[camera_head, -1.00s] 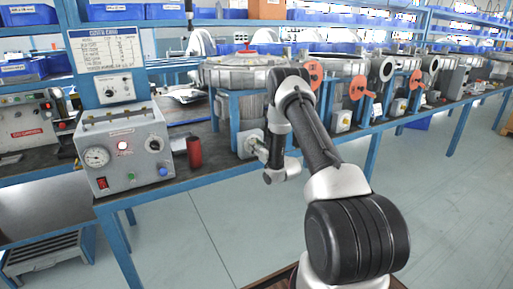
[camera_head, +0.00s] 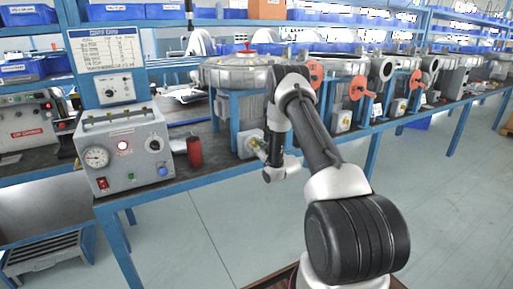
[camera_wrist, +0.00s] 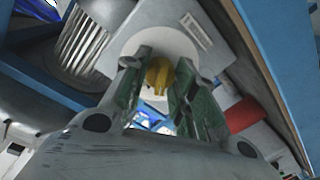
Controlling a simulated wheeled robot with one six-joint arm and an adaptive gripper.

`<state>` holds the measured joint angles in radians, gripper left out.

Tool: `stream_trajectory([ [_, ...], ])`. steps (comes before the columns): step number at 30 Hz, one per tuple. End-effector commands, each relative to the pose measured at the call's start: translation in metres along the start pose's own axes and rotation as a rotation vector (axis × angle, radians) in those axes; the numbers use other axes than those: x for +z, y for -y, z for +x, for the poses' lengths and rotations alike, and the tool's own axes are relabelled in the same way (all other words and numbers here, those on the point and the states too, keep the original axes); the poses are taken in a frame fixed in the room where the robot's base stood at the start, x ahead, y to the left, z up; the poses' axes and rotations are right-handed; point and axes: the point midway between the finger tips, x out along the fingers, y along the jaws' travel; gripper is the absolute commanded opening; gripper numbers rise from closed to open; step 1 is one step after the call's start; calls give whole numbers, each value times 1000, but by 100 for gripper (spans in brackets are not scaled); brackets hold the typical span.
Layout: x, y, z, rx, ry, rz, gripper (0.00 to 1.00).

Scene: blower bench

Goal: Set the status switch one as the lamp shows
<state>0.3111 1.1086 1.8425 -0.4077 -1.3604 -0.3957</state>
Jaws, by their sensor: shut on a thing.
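My gripper (camera_wrist: 158,88) is shut on a yellow switch knob (camera_wrist: 159,75) at the centre of a round pale face in the wrist view. The fingers stand on either side of the knob and hide part of it; its exact setting is hard to read. In the head view, my gripper (camera_head: 258,146) reaches the small grey switch housing (camera_head: 243,144) beside the first blower (camera_head: 238,75).
A red cylinder (camera_head: 195,152) stands on the bench between the control box and the switch housing. More blowers with orange handwheels (camera_head: 361,87) line the bench to the right. The floor (camera_head: 215,225) in front is clear.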

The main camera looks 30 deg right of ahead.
Motion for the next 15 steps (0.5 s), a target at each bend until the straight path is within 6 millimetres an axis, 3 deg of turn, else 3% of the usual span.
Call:
stream_trajectory([
  [15, 0, 0, 0, 1, 13, -207, 4],
])
